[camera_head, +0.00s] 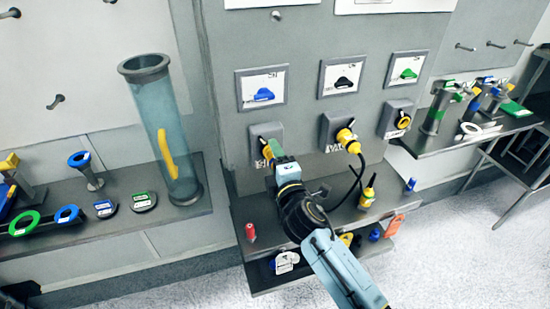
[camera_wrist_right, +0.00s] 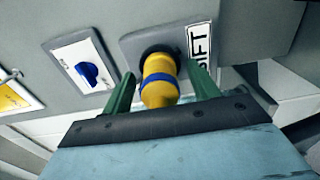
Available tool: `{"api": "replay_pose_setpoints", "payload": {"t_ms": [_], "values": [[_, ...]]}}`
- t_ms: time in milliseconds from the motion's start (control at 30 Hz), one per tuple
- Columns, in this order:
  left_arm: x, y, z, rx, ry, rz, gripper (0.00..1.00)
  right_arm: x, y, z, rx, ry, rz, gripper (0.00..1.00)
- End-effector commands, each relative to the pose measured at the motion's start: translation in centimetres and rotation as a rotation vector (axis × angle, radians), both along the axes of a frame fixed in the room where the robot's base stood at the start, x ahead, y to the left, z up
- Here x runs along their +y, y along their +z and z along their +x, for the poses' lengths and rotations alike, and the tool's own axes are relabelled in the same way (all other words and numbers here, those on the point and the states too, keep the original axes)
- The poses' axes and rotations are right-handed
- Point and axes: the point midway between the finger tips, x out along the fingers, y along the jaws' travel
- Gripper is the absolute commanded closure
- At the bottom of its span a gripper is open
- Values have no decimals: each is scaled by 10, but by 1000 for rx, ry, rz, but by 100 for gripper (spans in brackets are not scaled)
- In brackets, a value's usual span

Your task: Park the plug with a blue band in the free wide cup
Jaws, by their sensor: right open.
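The yellow plug with a blue band (camera_wrist_right: 159,82) sits in a dark round socket on a grey plate in the right wrist view. It lies between the two green fingers of my right gripper (camera_wrist_right: 160,90), which is open, with visible gaps beside the plug. In the head view my right gripper (camera_head: 271,150) reaches up to the left socket plate (camera_head: 257,131) of the panel and mostly hides the plug. A free wide cup cannot be made out clearly; my right arm covers part of the shelf below the panel. My left gripper is not in view.
A second yellow plug (camera_head: 346,136) with a black cable is in the middle socket. The right socket (camera_head: 396,120) also shows yellow. A tall clear tube (camera_head: 165,130) stands on the left shelf.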

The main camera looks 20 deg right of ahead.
Motion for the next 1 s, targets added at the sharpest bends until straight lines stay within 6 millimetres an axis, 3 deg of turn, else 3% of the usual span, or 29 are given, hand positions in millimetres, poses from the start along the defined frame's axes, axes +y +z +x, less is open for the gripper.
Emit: {"api": "replay_pose_setpoints", "payload": {"t_ms": [700,1000], "values": [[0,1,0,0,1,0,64,0,0,0,0,0,0,41],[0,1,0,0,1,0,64,0,0,0,0,0,0,81]]}}
